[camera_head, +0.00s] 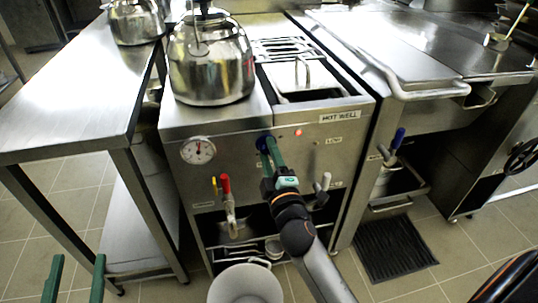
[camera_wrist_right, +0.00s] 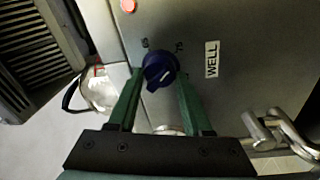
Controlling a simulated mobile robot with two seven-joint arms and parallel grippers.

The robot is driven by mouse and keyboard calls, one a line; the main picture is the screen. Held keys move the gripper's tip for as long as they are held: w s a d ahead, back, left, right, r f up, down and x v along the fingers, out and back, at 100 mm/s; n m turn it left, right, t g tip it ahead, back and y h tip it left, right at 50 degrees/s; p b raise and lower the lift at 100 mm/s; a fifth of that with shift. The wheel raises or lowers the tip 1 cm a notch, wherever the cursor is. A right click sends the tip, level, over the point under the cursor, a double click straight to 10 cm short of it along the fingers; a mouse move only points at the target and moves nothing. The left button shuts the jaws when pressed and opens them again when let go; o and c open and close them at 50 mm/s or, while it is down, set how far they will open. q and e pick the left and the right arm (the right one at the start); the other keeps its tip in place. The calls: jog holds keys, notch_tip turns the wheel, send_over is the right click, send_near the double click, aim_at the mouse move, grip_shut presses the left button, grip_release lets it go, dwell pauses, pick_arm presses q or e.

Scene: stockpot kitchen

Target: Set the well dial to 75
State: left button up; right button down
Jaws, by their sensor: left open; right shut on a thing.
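The well dial is a dark blue knob (camera_wrist_right: 158,68) on the steel front panel, beside a WELL label (camera_wrist_right: 211,59) in the right wrist view. It also shows small and partly covered in the head view (camera_head: 262,143). My right gripper (camera_wrist_right: 158,78) is shut on the dial, one green finger on each side. In the head view my right gripper (camera_head: 268,150) reaches the panel from below. My left gripper (camera_head: 74,282) is open and empty at the bottom left, away from the panel.
A round white gauge (camera_head: 198,151) and a red-handled tap (camera_head: 226,186) are left of the dial. A red light (camera_head: 298,132) glows near it. A kettle (camera_head: 211,62) stands on top. A pale bucket (camera_head: 245,284) stands below. A steel table (camera_head: 75,95) stands left.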

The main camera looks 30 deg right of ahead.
dwell(0.3)
jog(key=shift+c, duration=1.6)
grip_release()
jog(key=shift+s, duration=0.1)
